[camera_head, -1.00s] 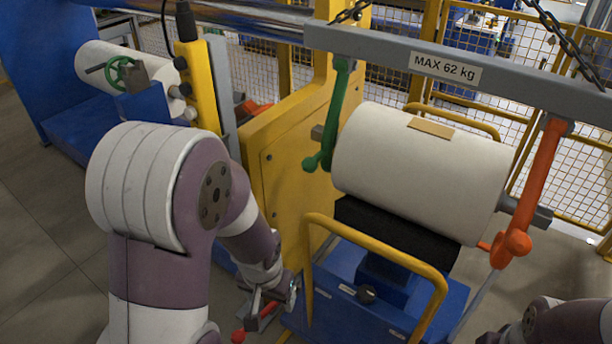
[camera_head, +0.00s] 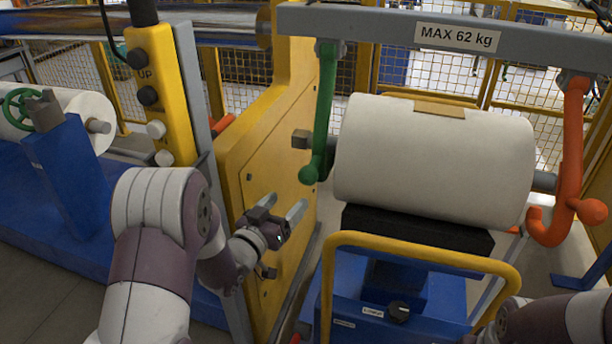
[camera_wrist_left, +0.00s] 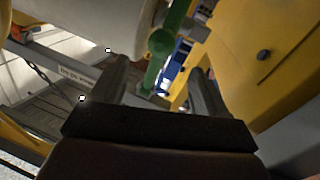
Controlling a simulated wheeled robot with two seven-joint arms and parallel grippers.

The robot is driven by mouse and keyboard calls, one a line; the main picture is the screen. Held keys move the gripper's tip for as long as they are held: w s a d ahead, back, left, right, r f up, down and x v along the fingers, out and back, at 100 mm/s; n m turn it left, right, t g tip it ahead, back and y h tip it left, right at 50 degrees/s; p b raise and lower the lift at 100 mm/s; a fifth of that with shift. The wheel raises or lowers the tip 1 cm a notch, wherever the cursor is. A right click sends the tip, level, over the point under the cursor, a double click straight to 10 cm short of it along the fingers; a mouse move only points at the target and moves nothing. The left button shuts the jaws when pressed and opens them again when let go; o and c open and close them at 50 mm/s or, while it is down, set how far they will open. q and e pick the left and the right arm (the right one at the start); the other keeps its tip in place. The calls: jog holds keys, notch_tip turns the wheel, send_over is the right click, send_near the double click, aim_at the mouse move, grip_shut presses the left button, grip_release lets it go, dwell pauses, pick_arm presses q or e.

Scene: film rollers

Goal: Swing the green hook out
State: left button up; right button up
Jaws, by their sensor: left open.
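The green hook (camera_head: 324,105) hangs from the left end of the grey lifting beam (camera_head: 380,25), beside the left end of the white film roll (camera_head: 435,160). Its round knob (camera_head: 309,174) is at the bottom. My left gripper (camera_head: 287,203) is open and empty, in front of the yellow panel, lower and left of the knob and apart from it. In the left wrist view the green hook (camera_wrist_left: 165,48) shows beyond and between my open fingers (camera_wrist_left: 158,66). My right gripper is not in view; only part of my right arm shows at bottom right.
An orange hook (camera_head: 572,150) hangs at the beam's right end. The roll sits above a blue cart (camera_head: 345,300) with a yellow rail (camera_head: 425,255). The yellow machine panel (camera_head: 285,150) stands close by my left gripper. A yellow button pendant (camera_head: 160,95) hangs at left.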

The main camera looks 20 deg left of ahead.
aim_at(303, 182)
pick_arm(q)
jog(key=x, duration=1.1)
jog(key=shift+w+f, duration=0.15)
jog(key=shift+w, duration=0.3)
